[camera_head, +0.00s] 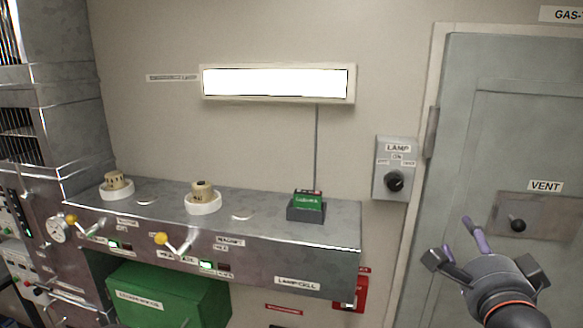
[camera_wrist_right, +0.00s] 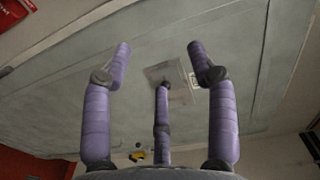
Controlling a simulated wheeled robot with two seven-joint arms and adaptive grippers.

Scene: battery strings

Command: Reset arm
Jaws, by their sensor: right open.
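My right gripper (camera_head: 462,240) is at the lower right of the head view, in front of the grey door. Its purple fingers are spread and empty. In the right wrist view the fingers of the right gripper (camera_wrist_right: 160,75) stand apart with nothing between them, and the grey door (camera_wrist_right: 60,100) fills the background. My left gripper is not in view. A green cell (camera_head: 308,202) sits in a dark holder (camera_head: 306,214) at the right end of the metal bench. The lamp panel (camera_head: 275,82) on the wall is lit white.
The metal bench (camera_head: 262,222) carries two beige knobbed parts on white rings (camera_head: 117,186), (camera_head: 202,202). Yellow-tipped levers (camera_head: 161,239) stick out of its front. A green box (camera_head: 175,290) is below. The lamp switch (camera_head: 394,181) and vent panel (camera_head: 540,222) are right.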

